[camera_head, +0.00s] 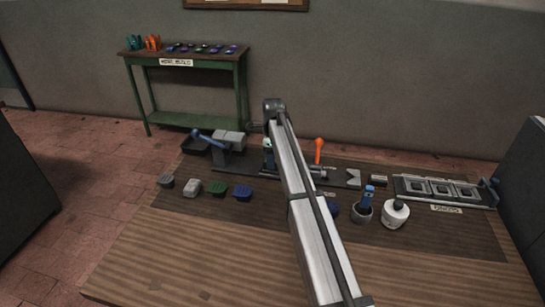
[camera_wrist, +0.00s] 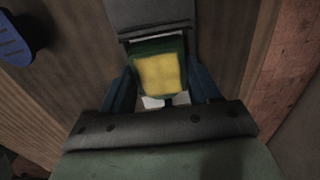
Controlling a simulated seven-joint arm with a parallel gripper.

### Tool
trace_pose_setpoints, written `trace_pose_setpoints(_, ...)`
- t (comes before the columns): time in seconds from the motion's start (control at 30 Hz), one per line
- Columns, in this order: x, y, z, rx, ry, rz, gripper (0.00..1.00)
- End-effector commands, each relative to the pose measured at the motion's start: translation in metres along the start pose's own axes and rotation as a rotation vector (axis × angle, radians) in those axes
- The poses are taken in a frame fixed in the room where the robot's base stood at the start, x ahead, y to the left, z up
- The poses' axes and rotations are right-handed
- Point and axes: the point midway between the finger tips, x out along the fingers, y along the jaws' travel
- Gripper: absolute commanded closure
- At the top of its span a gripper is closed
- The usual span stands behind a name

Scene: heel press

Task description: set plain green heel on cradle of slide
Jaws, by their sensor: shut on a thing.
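My gripper (camera_wrist: 163,88) shows in the wrist view with a blue finger on each side of a green heel with a yellow face (camera_wrist: 160,74). It is shut on this heel, and a grey flat part (camera_wrist: 152,14) lies just beyond it. I cannot tell whether they touch. In the head view my arm crosses the middle of the bench and hides most of the gripper, the held heel and the slide's cradle. Another green heel (camera_head: 216,188) stands in the row at the left of the bench.
A grey press with a blue handle (camera_head: 228,141) stands left of my arm, and an orange lever (camera_head: 319,150) right of it. Grey (camera_head: 166,182), white (camera_head: 192,188) and blue (camera_head: 242,193) heels stand in front. A brush pot (camera_head: 362,213), white jar (camera_head: 395,214) and slotted frame (camera_head: 440,189) are right.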

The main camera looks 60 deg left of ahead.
Motion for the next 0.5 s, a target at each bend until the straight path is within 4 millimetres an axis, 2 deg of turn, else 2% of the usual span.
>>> trace_pose_setpoints(0.5,0.0061,-0.0001,0.0,0.0,0.0,0.0,0.81)
